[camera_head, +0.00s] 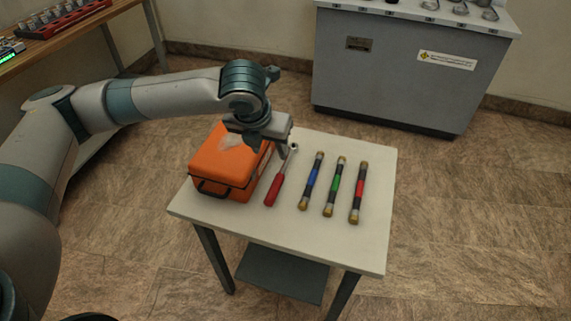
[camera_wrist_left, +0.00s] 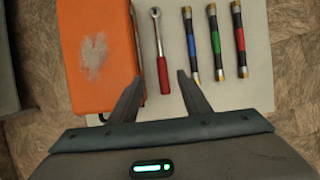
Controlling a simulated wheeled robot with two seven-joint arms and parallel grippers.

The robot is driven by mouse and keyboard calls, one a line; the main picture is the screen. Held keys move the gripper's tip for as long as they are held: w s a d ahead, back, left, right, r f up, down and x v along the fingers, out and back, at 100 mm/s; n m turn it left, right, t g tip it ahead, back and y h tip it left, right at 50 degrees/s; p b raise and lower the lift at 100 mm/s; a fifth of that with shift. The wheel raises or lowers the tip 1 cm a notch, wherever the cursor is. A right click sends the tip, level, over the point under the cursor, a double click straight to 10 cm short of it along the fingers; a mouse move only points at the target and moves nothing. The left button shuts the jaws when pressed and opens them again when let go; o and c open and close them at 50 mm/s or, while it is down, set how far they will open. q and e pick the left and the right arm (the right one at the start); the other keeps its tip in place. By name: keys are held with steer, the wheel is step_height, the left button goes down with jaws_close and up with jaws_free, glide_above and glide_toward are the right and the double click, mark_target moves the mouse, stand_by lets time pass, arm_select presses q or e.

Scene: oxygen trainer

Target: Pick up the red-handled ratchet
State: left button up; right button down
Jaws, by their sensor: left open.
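The red-handled ratchet (camera_head: 274,189) lies on the small white table, its handle toward the front and its metal head toward the back. It also shows in the left wrist view (camera_wrist_left: 163,75), with its head at the top of the picture. My left gripper (camera_head: 281,150) is above the table near the ratchet's head end. In the left wrist view its two fingers (camera_wrist_left: 160,80) are spread apart, with the red handle showing between and beyond the tips. Nothing is held. My right gripper is in neither view.
An orange case (camera_head: 222,165) stands just left of the ratchet. Blue (camera_head: 311,181), green (camera_head: 334,187) and red (camera_head: 359,192) banded rods lie to its right on the white table (camera_head: 375,245). A grey cabinet (camera_head: 390,80) stands behind; a wooden bench is at the upper left.

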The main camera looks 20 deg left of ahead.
arm_select(q)
glide_above(277, 178)
steer(key=s, duration=0.2)
step_height(277, 178, down, 7)
steer(key=shift+w+f+p, duration=0.1)
steer(key=shift+w+p, duration=0.05)
steer(key=shift+p, duration=0.25)
steer(key=x, duration=0.3)
steer(key=shift+w+f, duration=0.15)
steer(key=shift+f, duration=0.05)
steer(key=shift+w+f, duration=0.1)
steer(key=shift+f, duration=0.25)
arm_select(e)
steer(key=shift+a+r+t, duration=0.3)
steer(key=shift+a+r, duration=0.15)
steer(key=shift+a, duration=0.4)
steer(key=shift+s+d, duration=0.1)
